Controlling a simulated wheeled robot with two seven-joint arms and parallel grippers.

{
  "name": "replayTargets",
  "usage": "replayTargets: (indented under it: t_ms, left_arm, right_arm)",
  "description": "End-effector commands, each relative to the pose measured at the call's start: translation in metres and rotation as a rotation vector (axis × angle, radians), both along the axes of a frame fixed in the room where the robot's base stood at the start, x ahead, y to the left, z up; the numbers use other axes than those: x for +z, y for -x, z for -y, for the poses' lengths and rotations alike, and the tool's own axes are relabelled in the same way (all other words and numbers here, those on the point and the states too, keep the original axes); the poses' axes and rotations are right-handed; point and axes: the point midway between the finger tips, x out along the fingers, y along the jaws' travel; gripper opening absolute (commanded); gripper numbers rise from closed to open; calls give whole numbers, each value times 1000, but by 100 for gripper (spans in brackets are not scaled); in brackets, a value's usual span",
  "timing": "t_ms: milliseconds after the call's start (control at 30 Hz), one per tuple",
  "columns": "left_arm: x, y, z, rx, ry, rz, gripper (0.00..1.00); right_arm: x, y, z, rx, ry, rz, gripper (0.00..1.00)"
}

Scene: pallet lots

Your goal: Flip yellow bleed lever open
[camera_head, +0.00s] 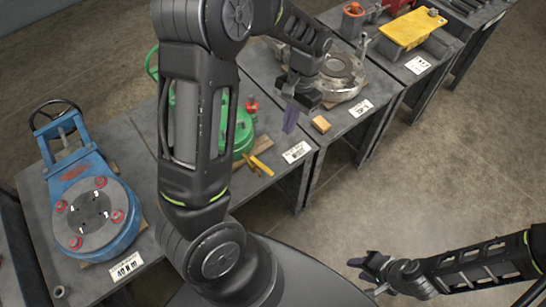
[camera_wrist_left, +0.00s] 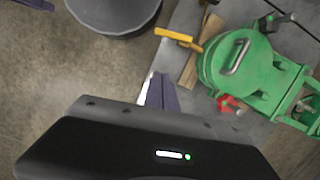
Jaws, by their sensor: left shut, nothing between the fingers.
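The yellow bleed lever (camera_head: 262,165) sticks out from the low front of the green valve (camera_head: 240,132), which is partly hidden behind my left arm. In the left wrist view the lever (camera_wrist_left: 178,38) points left from the green body (camera_wrist_left: 240,70). My left gripper (camera_head: 290,118) has purple fingers, is shut and empty, and hangs to the right of the lever, apart from it. Its fingers (camera_wrist_left: 160,92) also show in the left wrist view, below the lever. My right gripper (camera_head: 364,268) is at the lower right, far from the valve; its finger gap is unclear.
A blue valve (camera_head: 88,190) with a handwheel stands on the left table. A silver flanged part (camera_head: 338,75) and a small tan block (camera_head: 320,124) are on the table to the right. A yellow-topped part (camera_head: 412,28) is further back. The floor at right is clear.

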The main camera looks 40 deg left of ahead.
Motion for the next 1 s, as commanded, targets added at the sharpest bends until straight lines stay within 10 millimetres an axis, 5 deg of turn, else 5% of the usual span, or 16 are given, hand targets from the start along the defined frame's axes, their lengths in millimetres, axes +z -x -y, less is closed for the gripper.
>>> replayTargets:
  t_ms: [267, 667, 1000]
  left_arm:
    - [-22, 6, 0, 0, 0, -3, 0]
    - [-96, 26, -3, 0, 0, -5, 0]
    - [-96, 62, -7, 0, 1, 0, 0]
  right_arm:
    - [2, 0, 0, 0, 0, 0, 36]
    - [9, 0, 0, 0, 0, 0, 36]
    - [22, 1, 0, 0, 1, -3, 36]
